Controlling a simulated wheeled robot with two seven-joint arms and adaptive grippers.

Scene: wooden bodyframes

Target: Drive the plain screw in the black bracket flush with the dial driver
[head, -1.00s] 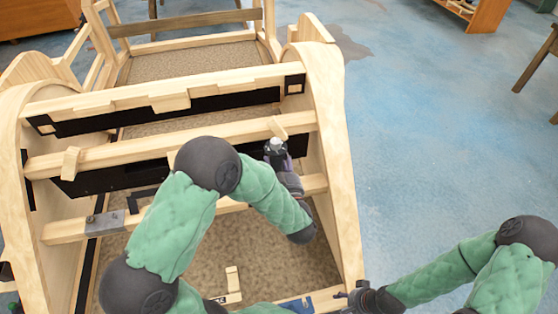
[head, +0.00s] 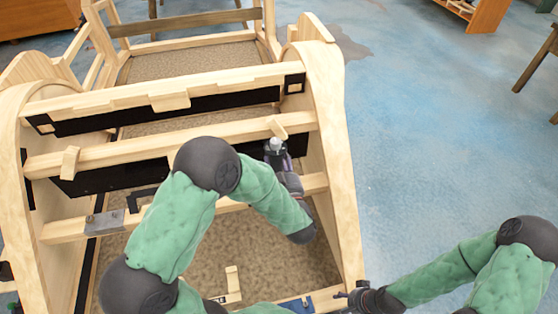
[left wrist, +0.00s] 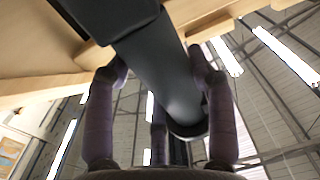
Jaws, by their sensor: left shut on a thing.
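My left gripper (head: 277,160) is at the right part of the wooden frame, close to the upper crossbar. It is shut on the dial driver (head: 275,145), a dark tool with a light grey top. In the left wrist view the driver's dark cylinder (left wrist: 165,75) runs between the fingers of my left gripper (left wrist: 155,75) up toward a wooden part. A black angled piece (head: 140,198) shows beside my left arm; I cannot tell if it is the black bracket. The plain screw cannot be made out. My right gripper (head: 347,296) is near the frame's lower right corner, its fingers too small to judge.
The wooden bodyframe (head: 345,170) has curved sides and several crossbars. A grey metal bracket (head: 104,222) sits on the lower crossbar at left. A blue piece (head: 298,305) lies at the bottom edge. The blue floor (head: 440,140) to the right is clear.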

